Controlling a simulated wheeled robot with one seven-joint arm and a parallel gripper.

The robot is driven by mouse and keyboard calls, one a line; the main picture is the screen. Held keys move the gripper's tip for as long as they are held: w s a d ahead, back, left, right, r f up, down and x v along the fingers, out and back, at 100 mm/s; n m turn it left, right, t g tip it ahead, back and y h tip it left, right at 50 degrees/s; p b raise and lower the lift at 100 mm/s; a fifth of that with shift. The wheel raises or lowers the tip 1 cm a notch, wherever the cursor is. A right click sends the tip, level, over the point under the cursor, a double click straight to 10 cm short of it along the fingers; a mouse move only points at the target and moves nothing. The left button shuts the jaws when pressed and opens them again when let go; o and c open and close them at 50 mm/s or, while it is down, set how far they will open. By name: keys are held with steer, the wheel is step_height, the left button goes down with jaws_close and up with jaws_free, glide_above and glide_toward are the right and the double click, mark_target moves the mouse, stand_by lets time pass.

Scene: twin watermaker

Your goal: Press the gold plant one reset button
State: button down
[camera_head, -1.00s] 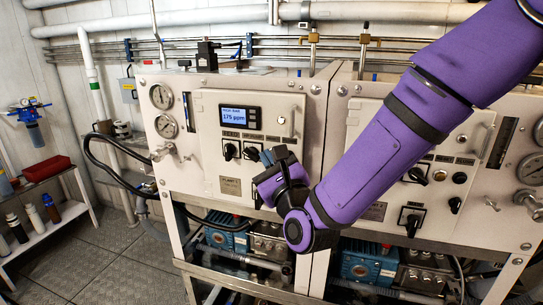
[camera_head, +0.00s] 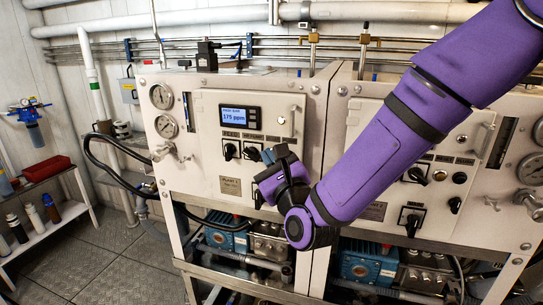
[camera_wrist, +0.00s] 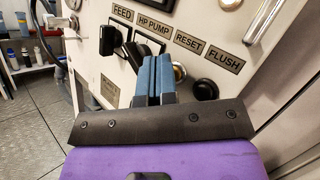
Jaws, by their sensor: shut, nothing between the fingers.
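The plant one panel (camera_head: 205,110) carries a row of controls under labels. In the wrist view the RESET label (camera_wrist: 189,43) lies between HP PUMP and FLUSH. My gripper (camera_wrist: 157,62) is shut and empty, with its blue fingertips at the panel just below the HP PUMP and RESET labels. It also shows in the head view (camera_head: 278,153), in front of the panel's right side. Whether the fingertips touch anything cannot be told.
A black FLUSH knob (camera_wrist: 205,89) sits close right of the fingers. Black switch handles (camera_wrist: 112,42) stand to their left. The display (camera_head: 238,115) reads 175 ppm. A similar panel (camera_head: 470,135) stands at right, partly behind my arm. A shelf (camera_head: 55,215) with bottles stands far left.

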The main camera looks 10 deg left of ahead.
steer(key=shift+w, duration=0.15)
stand_by(0.5)
steer(key=shift+s, duration=0.85)
steer(key=s, duration=0.5)
steer(key=shift+a, duration=0.25)
stand_by(0.3)
